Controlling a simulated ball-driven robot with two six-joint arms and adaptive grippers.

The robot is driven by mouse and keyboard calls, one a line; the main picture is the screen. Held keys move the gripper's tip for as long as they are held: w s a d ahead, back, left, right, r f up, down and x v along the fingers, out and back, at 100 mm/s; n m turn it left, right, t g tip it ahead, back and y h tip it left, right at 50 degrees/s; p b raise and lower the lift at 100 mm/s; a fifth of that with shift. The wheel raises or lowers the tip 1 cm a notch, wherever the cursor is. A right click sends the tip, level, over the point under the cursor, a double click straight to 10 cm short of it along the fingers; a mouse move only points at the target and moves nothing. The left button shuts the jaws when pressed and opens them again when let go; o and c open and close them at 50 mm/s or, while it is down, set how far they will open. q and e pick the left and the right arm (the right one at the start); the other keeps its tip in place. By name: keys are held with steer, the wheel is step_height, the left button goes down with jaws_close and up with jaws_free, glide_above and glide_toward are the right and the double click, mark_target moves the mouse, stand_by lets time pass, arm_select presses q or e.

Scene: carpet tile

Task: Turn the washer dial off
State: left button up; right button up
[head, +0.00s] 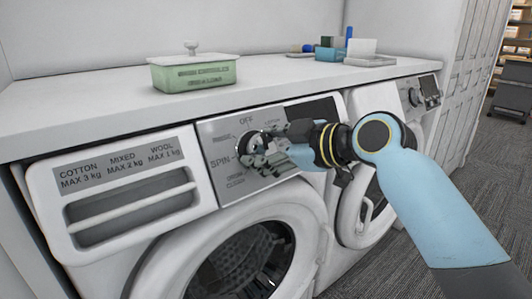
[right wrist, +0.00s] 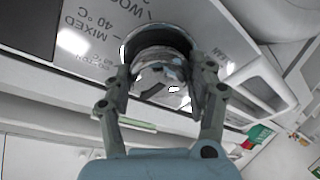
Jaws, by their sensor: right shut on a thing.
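The washer dial (head: 243,146) is a round silvery knob on the grey control panel of the left machine. OFF is printed above it and SPIN to its left. In the right wrist view the dial (right wrist: 157,52) sits between my fingers. My right gripper (head: 260,156) reaches in from the right and is shut on the dial, with one finger on each side; it also shows in the right wrist view (right wrist: 158,85). The fingers cover part of the dial, and I cannot tell which label it points to. My left gripper is not in view.
The washer's round door (head: 215,235) is below the panel. A green lidded box (head: 195,74) and a blue caddy (head: 330,52) stand on the white countertop (head: 90,95). A second machine (head: 372,100) is to the right. Carpet floor (head: 490,160) lies beyond.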

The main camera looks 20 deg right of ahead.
steer(key=shift+n, duration=0.7)
steer(key=o, duration=1.2)
steer(key=shift+v, duration=6)
